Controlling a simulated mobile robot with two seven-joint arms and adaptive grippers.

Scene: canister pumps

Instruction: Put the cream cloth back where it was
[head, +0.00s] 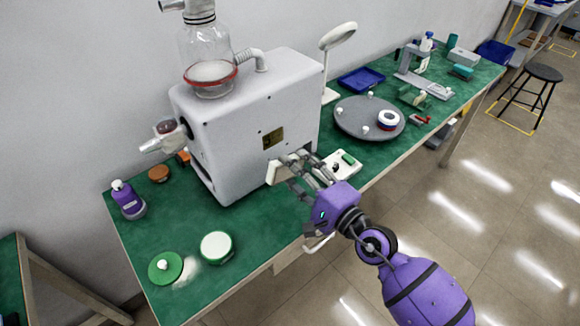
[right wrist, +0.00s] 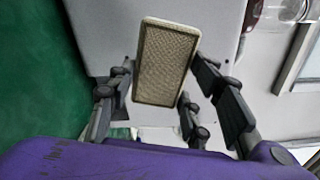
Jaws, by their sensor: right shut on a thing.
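My right gripper (head: 290,170) is shut on the cream cloth (head: 276,174) beside the front face of the big grey machine (head: 240,110). The cloth looks like a small, stiff, woven block in the right wrist view (right wrist: 165,62), between the fingers of my right gripper (right wrist: 160,85). The grey machine housing fills the background there. I cannot tell whether the cloth touches the machine. My left gripper is not in view.
A round grey plate (head: 350,122) and a blue tray (head: 361,80) stand farther back. A green lid (head: 160,276), a white-topped jar (head: 216,245) and a purple bottle (head: 128,200) stand at the near left.

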